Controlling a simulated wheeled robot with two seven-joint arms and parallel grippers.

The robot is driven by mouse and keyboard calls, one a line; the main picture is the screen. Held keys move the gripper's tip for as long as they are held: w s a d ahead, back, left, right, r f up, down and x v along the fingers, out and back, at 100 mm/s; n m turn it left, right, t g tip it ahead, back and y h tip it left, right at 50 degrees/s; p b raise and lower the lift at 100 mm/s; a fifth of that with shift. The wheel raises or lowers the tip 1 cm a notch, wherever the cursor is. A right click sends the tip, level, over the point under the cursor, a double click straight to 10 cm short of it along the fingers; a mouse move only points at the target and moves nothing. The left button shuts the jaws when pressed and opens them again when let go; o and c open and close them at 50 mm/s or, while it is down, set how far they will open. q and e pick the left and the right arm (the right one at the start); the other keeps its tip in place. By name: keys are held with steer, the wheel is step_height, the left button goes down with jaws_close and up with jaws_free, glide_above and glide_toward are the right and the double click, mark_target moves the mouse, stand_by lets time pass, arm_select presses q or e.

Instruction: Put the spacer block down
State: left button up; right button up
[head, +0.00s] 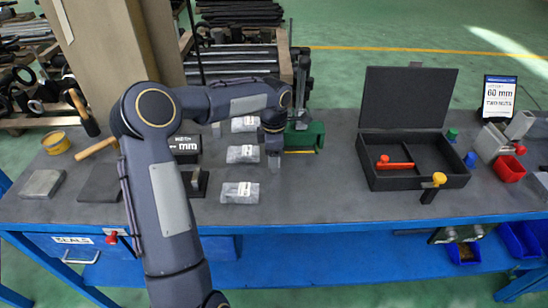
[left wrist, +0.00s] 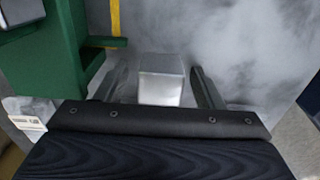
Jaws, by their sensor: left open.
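The spacer block (left wrist: 161,78) is a plain silver-grey block. In the left wrist view it stands between my left gripper's two fingers, with a gap on each side. It also shows in the head view as a small grey block (head: 274,164) just below the gripper. My left gripper (left wrist: 158,88) is open around the block, low over the grey bench top; in the head view it points down (head: 274,153). The block seems to rest on the bench, but its base is partly hidden. A green stand (left wrist: 45,55) is close by on the left in the wrist view. My right gripper is not in view.
The green stand (head: 312,136) has a yellow line (left wrist: 115,20) beside it. Several bagged parts (head: 240,192) lie left of the gripper. An open black case (head: 415,180) with a red tool (head: 395,165) is to the right. The bench between is clear.

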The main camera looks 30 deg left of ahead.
arm_select(q)
steer(key=c, duration=1.2)
steer(key=shift+r, duration=0.15)
steer(key=shift+c, duration=0.2)
